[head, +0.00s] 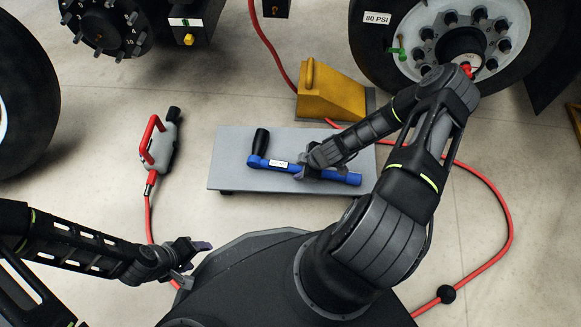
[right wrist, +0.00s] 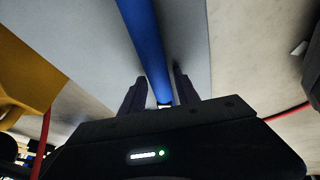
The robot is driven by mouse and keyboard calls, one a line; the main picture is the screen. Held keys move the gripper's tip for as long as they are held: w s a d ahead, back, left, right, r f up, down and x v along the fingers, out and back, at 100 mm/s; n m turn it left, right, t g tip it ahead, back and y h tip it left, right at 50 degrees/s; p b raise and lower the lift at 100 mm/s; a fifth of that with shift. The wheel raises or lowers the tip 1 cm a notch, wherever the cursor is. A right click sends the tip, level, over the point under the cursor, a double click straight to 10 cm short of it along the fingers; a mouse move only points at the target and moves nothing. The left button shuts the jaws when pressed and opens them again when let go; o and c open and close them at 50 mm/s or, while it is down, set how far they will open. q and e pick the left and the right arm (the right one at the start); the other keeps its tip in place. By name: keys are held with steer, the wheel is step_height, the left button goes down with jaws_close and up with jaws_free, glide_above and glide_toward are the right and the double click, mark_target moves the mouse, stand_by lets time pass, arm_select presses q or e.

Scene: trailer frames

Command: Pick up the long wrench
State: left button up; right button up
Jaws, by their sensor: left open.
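The long wrench (head: 270,163) is a blue bar with a black upright grip at its left end and a white label. It lies across a low grey platform (head: 230,178). My right gripper (head: 312,170) is over the bar, right of the label, and hides part of it. In the right wrist view, my right gripper (right wrist: 159,88) has its fingers apart on either side of the blue bar (right wrist: 146,40), with gaps showing. My left gripper (head: 200,250) is open and empty, low at the left, away from the wrench.
A yellow wheel chock (head: 330,92) stands behind the platform. A red-handled grey tool (head: 163,140) lies on the floor at left with a red hose. Another red hose (head: 508,225) loops on the right. Large wheels (head: 462,45) stand behind.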

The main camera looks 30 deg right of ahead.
steer(key=shift+c, duration=0.4)
jaws_close()
stand_by(0.9)
